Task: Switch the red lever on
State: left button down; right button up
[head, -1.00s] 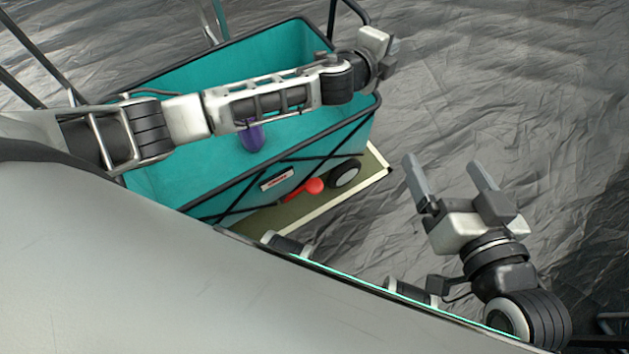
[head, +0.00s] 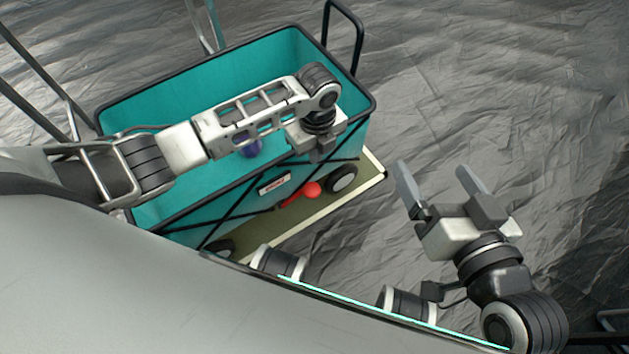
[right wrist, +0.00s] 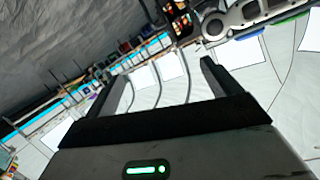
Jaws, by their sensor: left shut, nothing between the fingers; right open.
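The red lever (head: 311,189) with a rounded red end is low on the near side of a teal cart (head: 170,212), just above an olive board with a pale edge. My left gripper (head: 320,156) points down above the lever, at the cart's near rim, apart from the lever in the picture. It is shut with nothing in it; its fingertips are small and hard to make out. My right gripper (head: 432,178) is open and empty, to the right of the cart. Its open fingers also show in the right wrist view (right wrist: 165,75).
The cart has a black frame, a black handle (head: 357,40) at the back right, and wheels (head: 342,180). A blue-purple object (head: 250,148) is inside it, partly behind my left arm. Crumpled grey sheeting (head: 480,90) to the right is clear.

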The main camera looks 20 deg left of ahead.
pick_arm(q)
jog(key=shift+f, duration=0.1)
jog(key=b, duration=0.6)
send_over(314, 188)
notch_tip(314, 188, down, 11)
jog(key=shift+d+r, duration=0.1)
jog(key=shift+d, duration=0.05)
notch_tip(314, 188, down, 2)
jog(key=shift+f+b, duration=0.25)
jog(key=shift+b, duration=0.65)
jog(key=shift+f, duration=0.25)
pick_arm(e)
notch_tip(314, 188, up, 7)
jog(key=w+n+t+y, duration=0.1)
jog(key=w+t+y, duration=0.1)
jog(key=t+y, duration=0.1)
jog(key=shift+w+a+f+n+t+y, duration=0.2)
jog(key=shift+w+n+t+y, duration=0.15)
jog(key=shift+t, duration=0.45)
jog(key=shift+s+d, duration=0.1)
